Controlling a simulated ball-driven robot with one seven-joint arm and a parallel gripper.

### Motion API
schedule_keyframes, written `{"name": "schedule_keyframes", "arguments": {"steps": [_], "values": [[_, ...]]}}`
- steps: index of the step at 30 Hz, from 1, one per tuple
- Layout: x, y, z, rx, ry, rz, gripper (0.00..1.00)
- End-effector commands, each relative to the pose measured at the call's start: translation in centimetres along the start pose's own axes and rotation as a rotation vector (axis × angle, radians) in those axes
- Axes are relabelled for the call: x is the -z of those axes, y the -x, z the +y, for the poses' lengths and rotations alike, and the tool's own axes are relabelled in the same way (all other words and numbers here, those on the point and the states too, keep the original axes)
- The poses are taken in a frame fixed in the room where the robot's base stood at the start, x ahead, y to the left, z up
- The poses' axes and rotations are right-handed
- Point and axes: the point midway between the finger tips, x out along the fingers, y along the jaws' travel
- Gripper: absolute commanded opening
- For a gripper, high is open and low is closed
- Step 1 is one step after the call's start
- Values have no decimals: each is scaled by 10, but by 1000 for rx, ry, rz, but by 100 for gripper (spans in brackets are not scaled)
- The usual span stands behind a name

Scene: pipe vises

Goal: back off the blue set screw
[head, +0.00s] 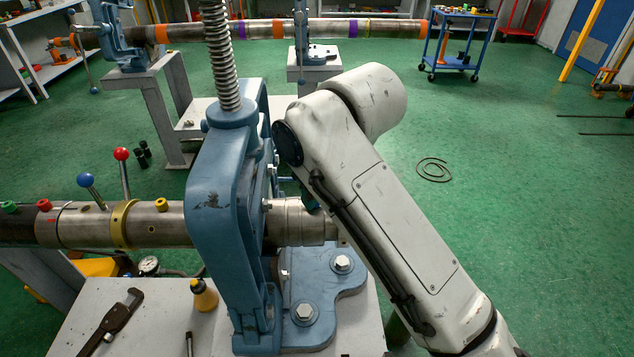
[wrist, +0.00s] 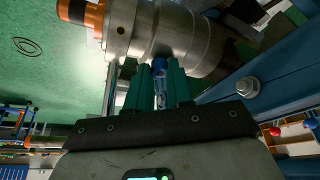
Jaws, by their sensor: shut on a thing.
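In the wrist view, the two green fingers of my gripper (wrist: 157,88) reach up to a steel collar on the pipe (wrist: 185,40). The blue set screw (wrist: 158,66) sits between the fingertips, against the underside of the collar, and the fingers are shut on it. How far it stands out of the collar cannot be told. In the head view, the pipe end (head: 305,222) comes out of the blue vise (head: 220,190). My arm and the vise hide the fingers and the screw there.
A blue-knobbed lever (head: 86,181) and a red-knobbed lever (head: 122,156) stand behind the pipe on the left. A wrench (head: 112,322) and a yellow bottle (head: 204,295) are on the bench (head: 150,310). Green floor to the right is mostly clear, with a cable coil (head: 434,169).

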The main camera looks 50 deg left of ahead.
Motion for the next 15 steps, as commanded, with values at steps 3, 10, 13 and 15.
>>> {"name": "schedule_keyframes", "arguments": {"steps": [3, 10, 13, 15], "values": [[2, 5, 1, 42, 89, -2, 0], [2, 4, 3, 125, 291, -2, 0], [2, 3, 4, 161, 378, -2, 0], [2, 2, 4, 186, 439, -1, 0]]}}
